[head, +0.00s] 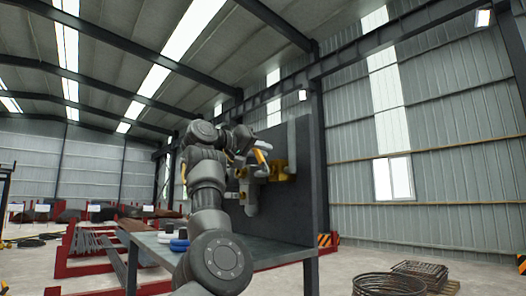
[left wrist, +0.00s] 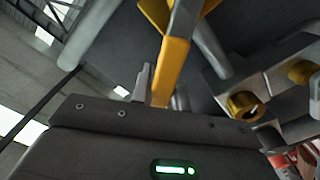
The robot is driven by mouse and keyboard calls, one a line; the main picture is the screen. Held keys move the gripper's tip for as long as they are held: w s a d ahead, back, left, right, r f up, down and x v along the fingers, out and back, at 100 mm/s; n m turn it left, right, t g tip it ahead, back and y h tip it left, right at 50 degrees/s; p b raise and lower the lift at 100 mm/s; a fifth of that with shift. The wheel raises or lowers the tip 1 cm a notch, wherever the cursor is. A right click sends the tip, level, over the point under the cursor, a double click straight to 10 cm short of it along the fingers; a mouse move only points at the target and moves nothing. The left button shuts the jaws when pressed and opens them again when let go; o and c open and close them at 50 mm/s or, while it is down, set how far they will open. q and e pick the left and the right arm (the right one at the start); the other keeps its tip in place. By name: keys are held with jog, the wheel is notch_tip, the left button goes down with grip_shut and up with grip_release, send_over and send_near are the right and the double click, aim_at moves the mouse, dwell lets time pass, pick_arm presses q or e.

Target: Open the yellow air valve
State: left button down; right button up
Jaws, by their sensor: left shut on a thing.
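The yellow air valve handle (left wrist: 174,62) runs down through the middle of the left wrist view to my left gripper (left wrist: 155,88). The gripper is shut on the handle's lower end; the exact contact is partly hidden by the gripper body. In the head view my left arm reaches to the dark upright panel, with the left gripper (head: 246,150) at the yellow handle (head: 260,157). Yellow valve fittings (head: 283,171) are on the panel just right of it. My right gripper is not in view.
The dark panel (head: 303,205) stands on a grey workbench (head: 262,256). A blue ring-shaped item (head: 180,244) lies on the bench, left of my arm. Brass fittings (left wrist: 243,104) and a grey pipe (left wrist: 92,35) are close to the gripper. Rebar coils (head: 388,284) lie on the floor at right.

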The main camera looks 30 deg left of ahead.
pick_arm(q)
jog(key=shift+a+r, duration=0.1)
dwell(0.3)
jog(key=c, duration=1.4)
grip_release()
jog(key=shift+o, duration=0.2)
